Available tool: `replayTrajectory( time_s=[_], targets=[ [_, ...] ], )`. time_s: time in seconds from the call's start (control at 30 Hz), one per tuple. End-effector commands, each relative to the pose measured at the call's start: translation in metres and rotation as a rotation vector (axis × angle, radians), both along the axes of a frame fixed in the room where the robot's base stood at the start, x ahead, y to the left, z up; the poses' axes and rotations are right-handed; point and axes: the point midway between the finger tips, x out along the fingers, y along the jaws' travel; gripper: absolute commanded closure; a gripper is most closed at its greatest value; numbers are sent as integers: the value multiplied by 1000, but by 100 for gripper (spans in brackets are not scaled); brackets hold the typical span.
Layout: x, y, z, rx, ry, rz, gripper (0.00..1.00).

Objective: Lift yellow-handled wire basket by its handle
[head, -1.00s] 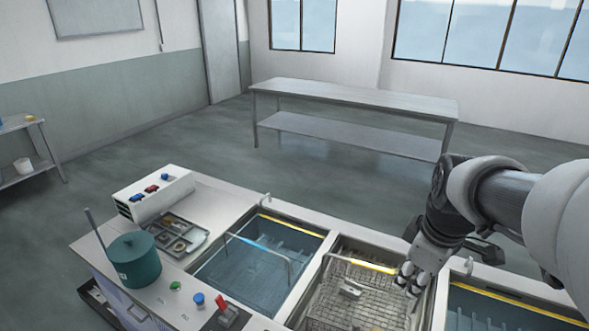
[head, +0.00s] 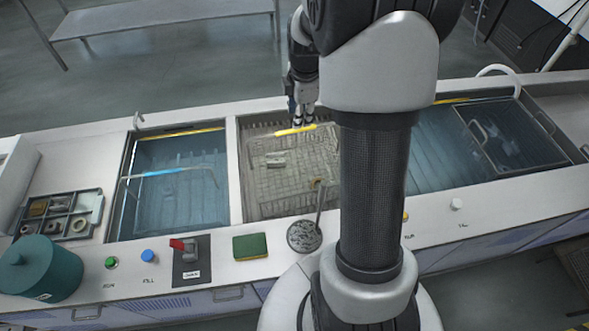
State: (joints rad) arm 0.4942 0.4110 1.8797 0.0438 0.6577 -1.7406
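The wire basket (head: 290,182) sits in the middle tank and has metal parts lying on its mesh. Its yellow handle (head: 295,130) shows at the far side of that tank. My gripper (head: 304,118) points down at the handle's right part, touching it or just above it; I cannot tell which. The fingers are small and dark here, so whether they are closed on the handle is unclear. My arm hides the right side of the middle tank.
The left tank (head: 128,215) holds water and a basket with a blue handle (head: 165,172). The right tank holds another basket (head: 515,135). A parts tray (head: 95,212), green pot (head: 40,270), red lever (head: 183,246) and sponge (head: 250,246) are on the counter. A steel table (head: 165,20) stands behind.

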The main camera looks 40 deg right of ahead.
Motion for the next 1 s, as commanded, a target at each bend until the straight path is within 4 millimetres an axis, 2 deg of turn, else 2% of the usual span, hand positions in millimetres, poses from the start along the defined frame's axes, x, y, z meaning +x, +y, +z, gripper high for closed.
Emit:
replayTrajectory(
  time_s=[0.03, 0.1, 0.2, 0.47, 0.73, 1.0],
  targets=[
    [2, 0, -13, 2, 2, 0, 67],
    [4, -1, -25, 1, 2, 0, 67],
    [6, -2, -36, 0, 1, 0, 67],
    [9, -4, -49, 1, 1, -1, 67],
    [17, -10, -87, 1, 1, -1, 67],
    [19, -11, -91, 0, -1, -1, 67]
  ],
)
